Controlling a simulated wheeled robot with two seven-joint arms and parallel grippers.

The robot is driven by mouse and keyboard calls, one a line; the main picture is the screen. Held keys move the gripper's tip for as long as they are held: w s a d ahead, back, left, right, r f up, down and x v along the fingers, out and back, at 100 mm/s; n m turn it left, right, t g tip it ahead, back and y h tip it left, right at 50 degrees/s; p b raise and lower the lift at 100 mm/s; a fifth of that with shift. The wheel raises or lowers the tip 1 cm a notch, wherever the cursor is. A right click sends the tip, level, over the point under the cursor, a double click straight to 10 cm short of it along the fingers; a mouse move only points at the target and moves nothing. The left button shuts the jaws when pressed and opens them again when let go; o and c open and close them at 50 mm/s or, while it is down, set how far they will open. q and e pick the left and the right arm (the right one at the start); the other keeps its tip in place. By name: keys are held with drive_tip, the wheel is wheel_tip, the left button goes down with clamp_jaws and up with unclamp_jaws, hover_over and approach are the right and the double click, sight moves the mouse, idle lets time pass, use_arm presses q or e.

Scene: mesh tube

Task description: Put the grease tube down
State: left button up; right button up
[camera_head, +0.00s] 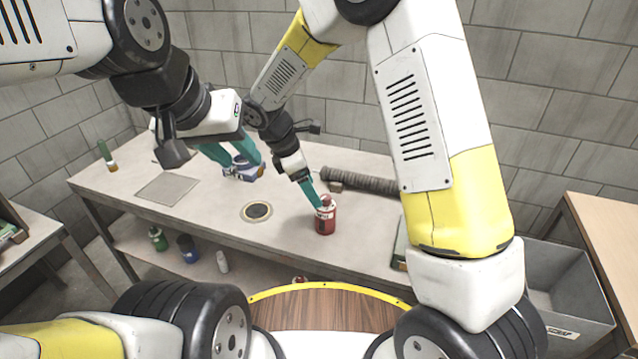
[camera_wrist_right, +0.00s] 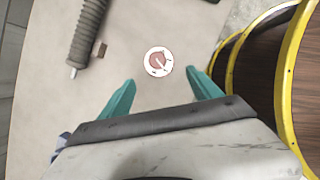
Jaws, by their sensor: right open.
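A red container with a pale label (camera_head: 325,219) stands upright on the grey workbench. It also shows from above as a pale round top with a red middle in the right wrist view (camera_wrist_right: 158,62). I cannot tell for sure whether it is the grease tube. My right gripper (camera_head: 317,196) is open just above it; in the wrist view its teal fingers (camera_wrist_right: 159,88) are apart, with the container just beyond their tips. My left gripper (camera_head: 236,156) has its teal fingers apart, over or close to a blue and white object (camera_head: 243,170) on the bench; contact is unclear.
A grey ribbed mesh tube (camera_head: 362,184) lies behind the red container. A round dark inset (camera_head: 257,211) and a square grey plate (camera_head: 167,188) lie on the bench. A green tube (camera_head: 105,153) stands at the far left. Several bottles stand on the lower shelf. A grey bin (camera_head: 560,290) is right.

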drive_tip(key=s+d+r+m+y, duration=0.25)
drive_tip(key=d+r+m, duration=0.2)
drive_tip(key=r, duration=0.25)
drive_tip(key=s+d+r+m+y, duration=0.1)
drive_tip(key=s+d+r+m, duration=0.25)
drive_tip(key=d+r, duration=0.3)
drive_tip(key=s+d+r+m+t+y, duration=0.1)
drive_tip(key=s+d+r+m+t, duration=0.1)
drive_tip(key=s+m, duration=0.4)
drive_tip(key=s+d+r+m+t+y, duration=0.2)
drive_tip(key=s+d+r+m+t, duration=0.1)
drive_tip(key=s+d+r+m, duration=0.2)
drive_tip(key=shift+s+r+m, duration=0.25)
drive_tip(key=shift+s+m, duration=0.55)
